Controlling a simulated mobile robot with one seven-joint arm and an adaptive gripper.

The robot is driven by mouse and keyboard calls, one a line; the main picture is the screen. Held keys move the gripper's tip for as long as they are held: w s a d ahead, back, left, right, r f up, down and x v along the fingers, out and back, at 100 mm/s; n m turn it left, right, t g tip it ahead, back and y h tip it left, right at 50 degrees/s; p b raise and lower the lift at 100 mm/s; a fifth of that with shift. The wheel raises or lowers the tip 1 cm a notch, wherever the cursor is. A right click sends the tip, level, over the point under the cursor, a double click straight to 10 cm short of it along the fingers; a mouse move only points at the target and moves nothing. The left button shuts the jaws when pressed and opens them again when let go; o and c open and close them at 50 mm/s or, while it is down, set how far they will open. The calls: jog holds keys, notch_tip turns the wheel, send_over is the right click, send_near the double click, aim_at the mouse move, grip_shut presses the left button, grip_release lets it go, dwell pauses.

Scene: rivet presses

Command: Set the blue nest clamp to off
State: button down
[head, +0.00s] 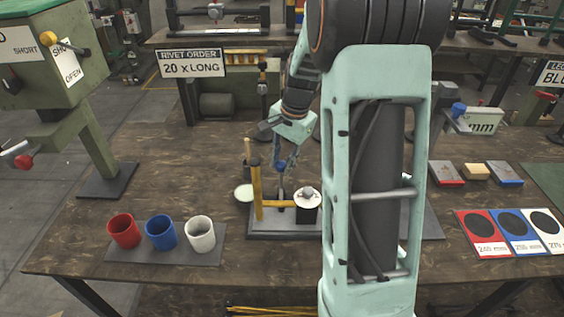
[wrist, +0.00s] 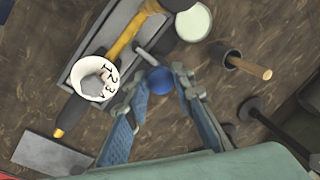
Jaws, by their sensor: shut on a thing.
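The blue nest clamp's round blue knob (wrist: 161,80) shows in the wrist view between my fingertips, on a short grey lever beside the fixture. My gripper (wrist: 163,85) has its two blue-grey fingers shut on this knob. In the head view my gripper (head: 282,167) points down over the fixture's grey base plate (head: 270,228), behind the yellow post. I cannot read an on or off mark for the clamp.
A yellow post and bar (head: 257,190) and a white numbered dial (head: 307,198) stand on the fixture. Red (head: 124,231), blue (head: 161,233) and white (head: 200,235) cups stand left. A wooden-handled peg (wrist: 248,67) and a pale round dish (wrist: 194,21) are close by.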

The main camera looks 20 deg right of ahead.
jog(key=shift+r, duration=0.1)
jog(key=p, duration=0.1)
jog(key=w+g+p, duration=0.1)
jog(key=shift+w+d+r+y+p, duration=0.2)
jog(key=shift+w+d+y+p, duration=0.1)
jog(key=shift+d+p, duration=0.1)
jog(key=w+d+f+p, duration=0.2)
jog(key=w, duration=0.3)
jog(key=w+d+f+g+p, duration=0.1)
jog(key=w+d+f+p, duration=0.1)
jog(key=w, duration=0.3)
jog(key=shift+f+y+p, duration=0.25)
jog(key=shift+y+p, duration=0.05)
jog(key=shift+p, duration=0.05)
jog(key=shift+w+f+g, duration=0.1)
jog(key=shift+f+g, duration=0.15)
jog(key=shift+g, duration=0.05)
dwell(0.3)
jog(key=c, duration=2.1)
grip_release()
jog(key=o, duration=0.4)
jog(key=shift+w+f, duration=0.3)
jog(key=shift+o, duration=0.2)
jog(key=shift+s+r, duration=0.1)
